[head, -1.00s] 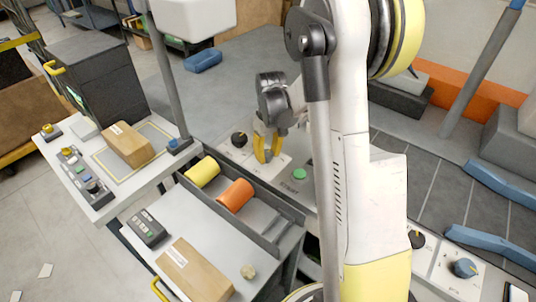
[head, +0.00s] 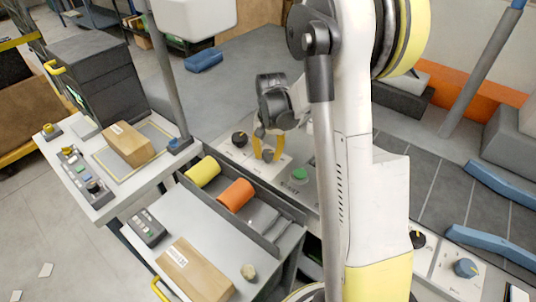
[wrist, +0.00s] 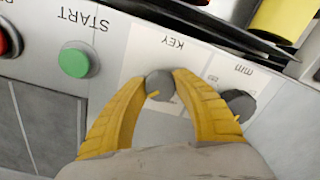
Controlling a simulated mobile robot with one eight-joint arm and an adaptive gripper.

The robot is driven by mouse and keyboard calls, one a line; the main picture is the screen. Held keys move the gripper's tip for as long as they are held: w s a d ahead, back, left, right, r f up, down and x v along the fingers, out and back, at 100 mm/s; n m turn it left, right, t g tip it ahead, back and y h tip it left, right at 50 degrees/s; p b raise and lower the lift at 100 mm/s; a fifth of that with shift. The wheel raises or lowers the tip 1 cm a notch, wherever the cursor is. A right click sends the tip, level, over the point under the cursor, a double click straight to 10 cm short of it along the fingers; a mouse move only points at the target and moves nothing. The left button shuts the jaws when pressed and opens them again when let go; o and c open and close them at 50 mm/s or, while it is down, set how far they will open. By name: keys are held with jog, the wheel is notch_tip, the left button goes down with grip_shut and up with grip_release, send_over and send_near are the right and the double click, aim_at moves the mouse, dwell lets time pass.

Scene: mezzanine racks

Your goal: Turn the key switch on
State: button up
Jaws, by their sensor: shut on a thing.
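The key switch (wrist: 159,82) is a round dark grey knob with a small yellow pointer, on a pale plate marked KEY, upside down in the wrist view. My gripper (wrist: 162,76) has its two yellow fingertips closed on either side of the knob, touching it. In the head view my gripper (head: 267,155) reaches down to the panel, and its fingers mostly hide the switch.
A green START button (wrist: 75,61) and a red button (wrist: 6,41) sit beside the key plate. A dark knob (wrist: 238,104) marked mm is close on the other side. A grey bin holds a yellow roll (head: 202,172) and an orange roll (head: 236,194).

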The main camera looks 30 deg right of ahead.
aim_at(269, 154)
jog(key=shift+m, duration=0.4)
jog(key=o, duration=1.2)
notch_tip(269, 154, up, 12)
jog(key=shift+s, duration=0.2)
